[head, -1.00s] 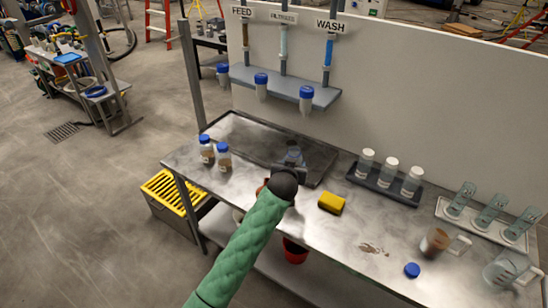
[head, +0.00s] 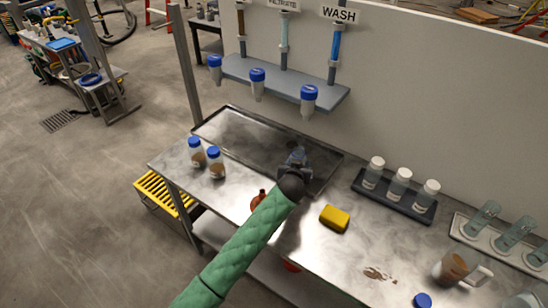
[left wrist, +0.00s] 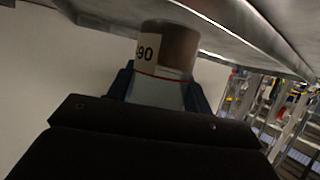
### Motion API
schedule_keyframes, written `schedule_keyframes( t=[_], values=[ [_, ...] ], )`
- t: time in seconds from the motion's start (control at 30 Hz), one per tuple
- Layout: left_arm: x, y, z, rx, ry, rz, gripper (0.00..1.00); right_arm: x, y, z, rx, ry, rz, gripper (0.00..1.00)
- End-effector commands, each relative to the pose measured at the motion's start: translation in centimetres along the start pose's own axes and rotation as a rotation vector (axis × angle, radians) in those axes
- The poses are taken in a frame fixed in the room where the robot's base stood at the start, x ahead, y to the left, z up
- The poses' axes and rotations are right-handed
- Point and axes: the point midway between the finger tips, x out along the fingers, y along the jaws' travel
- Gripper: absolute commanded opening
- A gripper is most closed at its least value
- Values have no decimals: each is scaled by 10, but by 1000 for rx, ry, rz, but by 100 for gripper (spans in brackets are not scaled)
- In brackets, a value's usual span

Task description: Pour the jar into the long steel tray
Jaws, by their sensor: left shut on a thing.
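The long steel tray (head: 228,127) lies at the back left of the steel bench, below the wall shelf. My left gripper (head: 297,158) is over the tray's right part and is mostly hidden behind its own wrist. In the left wrist view the gripper (left wrist: 160,88) is shut on a clear jar (left wrist: 168,58) with brown contents and a white label ending in "90". Steel edges show just beyond the jar. I cannot tell the jar's exact tilt, or whether anything is leaving it. My right gripper is not in view.
Two blue-lidded jars (head: 206,160) stand left, before the tray. A yellow sponge (head: 335,218), a dark rack of white-lidded jars (head: 398,185), a brown spill (head: 379,274) and a mug (head: 453,268) are to the right. Blue-capped bottles (head: 258,82) hang above the tray.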

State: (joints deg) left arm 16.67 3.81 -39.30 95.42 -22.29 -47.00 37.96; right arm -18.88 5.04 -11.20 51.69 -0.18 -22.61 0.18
Motion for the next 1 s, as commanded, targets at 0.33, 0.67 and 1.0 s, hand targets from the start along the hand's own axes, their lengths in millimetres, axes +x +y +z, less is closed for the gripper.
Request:
schedule_keyframes(
  t=[0.33,0.67,1.0],
  values=[
    [1,0,3,0,1,1,24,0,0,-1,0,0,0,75],
    [-1,-2,-1,-51,-22,22,24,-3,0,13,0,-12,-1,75],
    [0,-8,-5,-215,-95,90,24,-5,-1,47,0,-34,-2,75]
  ],
)
